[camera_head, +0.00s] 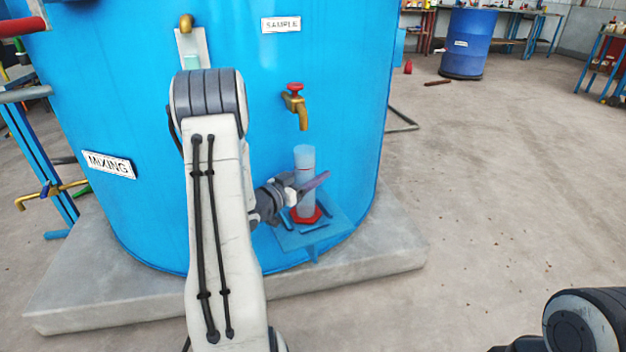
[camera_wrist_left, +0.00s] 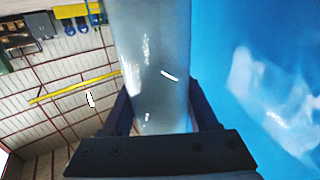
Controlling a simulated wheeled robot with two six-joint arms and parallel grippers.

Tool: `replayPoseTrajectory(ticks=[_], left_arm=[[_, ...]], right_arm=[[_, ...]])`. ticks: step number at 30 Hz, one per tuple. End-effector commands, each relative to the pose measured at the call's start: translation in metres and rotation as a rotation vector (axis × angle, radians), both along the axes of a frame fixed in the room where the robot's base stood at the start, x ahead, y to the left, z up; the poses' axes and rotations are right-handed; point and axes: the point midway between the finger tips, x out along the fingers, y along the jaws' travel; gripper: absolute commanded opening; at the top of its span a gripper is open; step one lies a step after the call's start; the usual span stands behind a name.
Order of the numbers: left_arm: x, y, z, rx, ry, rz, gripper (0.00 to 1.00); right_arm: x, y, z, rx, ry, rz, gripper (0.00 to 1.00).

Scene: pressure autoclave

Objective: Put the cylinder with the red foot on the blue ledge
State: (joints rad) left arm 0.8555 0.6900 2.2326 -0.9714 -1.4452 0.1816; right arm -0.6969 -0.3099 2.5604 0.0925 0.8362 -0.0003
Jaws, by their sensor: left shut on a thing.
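The cylinder is a clear, greyish tube (camera_head: 304,158) with a red foot (camera_head: 306,215), and it stands upright. The blue ledge (camera_head: 322,238) juts from the big blue tank, and the red foot appears at its top. I cannot tell for sure whether the foot rests on it or is just above. My left gripper (camera_head: 307,188) is shut on the tube above the foot. In the left wrist view the tube (camera_wrist_left: 155,60) passes between the dark fingers of the gripper (camera_wrist_left: 160,115); the foot is out of that view.
A brass tap with a red handle (camera_head: 294,97) hangs from the blue tank (camera_head: 340,60) just above the tube. The tank stands on a concrete plinth (camera_head: 395,245). Pipes and a blue frame (camera_head: 40,150) are at the left. The floor at the right is mostly clear.

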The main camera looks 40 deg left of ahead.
Motion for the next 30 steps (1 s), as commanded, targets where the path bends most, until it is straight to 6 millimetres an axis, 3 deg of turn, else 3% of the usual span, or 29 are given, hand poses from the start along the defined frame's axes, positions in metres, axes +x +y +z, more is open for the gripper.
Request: replayPoseTrajectory(ticks=[11,12,13,14,25,30], left_arm=[[0.0,0.0,-0.005,0.001,-0.001,0.0,0.0],[0.0,0.0,-0.003,0.001,-0.001,0.0,0.75],[0.0,0.0,-0.003,0.001,-0.001,0.0,0.86],[0.0,0.0,-0.003,0.001,-0.001,0.0,0.89],[-0.001,0.0,0.002,0.002,-0.001,0.0,0.89],[-0.026,0.005,0.001,-0.001,0.001,0.006,0.89]], right_arm=[[0.0,0.0,-0.004,0.001,-0.001,0.0,0.5],[0.0,0.0,-0.002,0.001,-0.001,0.0,0.5],[0.0,0.0,-0.002,0.001,-0.001,0.0,0.5],[0.0,0.0,-0.002,0.001,-0.001,0.0,0.5],[0.0,0.0,0.002,0.001,-0.001,0.0,0.5],[0.0,0.0,0.008,0.001,-0.001,0.0,0.5]])
